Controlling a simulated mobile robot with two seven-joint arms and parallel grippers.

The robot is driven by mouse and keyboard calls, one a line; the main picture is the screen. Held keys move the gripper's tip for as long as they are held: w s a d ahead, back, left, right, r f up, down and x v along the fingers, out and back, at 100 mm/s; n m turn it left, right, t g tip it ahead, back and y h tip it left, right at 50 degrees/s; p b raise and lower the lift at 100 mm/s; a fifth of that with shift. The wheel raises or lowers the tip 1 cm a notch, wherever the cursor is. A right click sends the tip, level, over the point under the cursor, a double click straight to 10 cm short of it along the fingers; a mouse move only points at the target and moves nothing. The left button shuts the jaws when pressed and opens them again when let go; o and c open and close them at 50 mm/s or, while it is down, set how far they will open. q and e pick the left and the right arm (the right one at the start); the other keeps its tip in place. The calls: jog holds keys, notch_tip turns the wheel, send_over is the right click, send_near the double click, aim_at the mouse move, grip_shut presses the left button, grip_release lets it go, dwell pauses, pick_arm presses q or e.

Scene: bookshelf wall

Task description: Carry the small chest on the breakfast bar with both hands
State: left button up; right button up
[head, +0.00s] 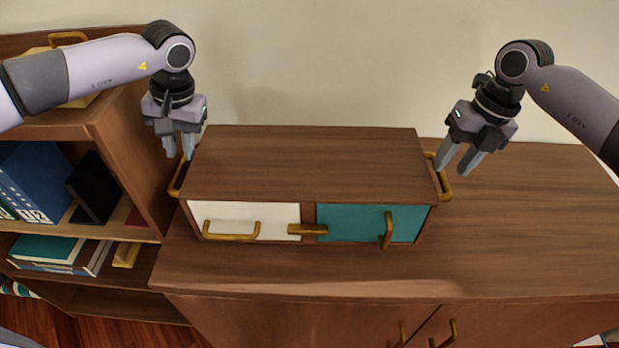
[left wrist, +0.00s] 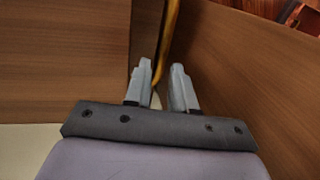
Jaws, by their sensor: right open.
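The small chest (head: 305,165) is a brown wooden box on the wooden counter (head: 530,245). Its front has a white drawer (head: 245,215) and a teal door (head: 352,222), both with brass pulls. My left gripper (head: 179,154) points down at the chest's left brass handle (head: 176,185). The left wrist view shows this handle (left wrist: 170,35) running down to the two fingers (left wrist: 160,77), which stand a small gap apart. Whether they grip it is not clear. My right gripper (head: 453,169) is open, with its fingers close to the right brass handle (head: 444,188).
A bookshelf (head: 125,125) with blue binders (head: 45,180) and books stands close on the left. The counter is clear right of the chest and along its front edge. A plain wall (head: 330,60) is behind. Cabinet doors with brass handles (head: 452,333) are below.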

aim_at(183, 160)
pick_arm(q)
jog(key=shift+a+f, duration=0.25)
jog(key=shift+f, duration=1)
jog(key=shift+a+f, duration=0.25)
jog(key=shift+f, duration=0.95)
pick_arm(e)
jog(key=shift+a+f, duration=0.25)
jog(key=shift+f, duration=1)
jog(key=shift+a+f, duration=0.25)
jog(key=shift+f, duration=0.95)
pick_arm(q)
jog(key=shift+c, duration=1.4)
pick_arm(e)
jog(key=shift+c, duration=1.2)
pick_arm(q)
grip_shut()
pick_arm(e)
grip_shut()
pick_arm(q)
jog(key=shift+w+r, duration=0.1)
jog(key=shift+r, duration=0.05)
pick_arm(e)
jog(key=shift+w+r, duration=0.1)
jog(key=shift+r, duration=0.1)
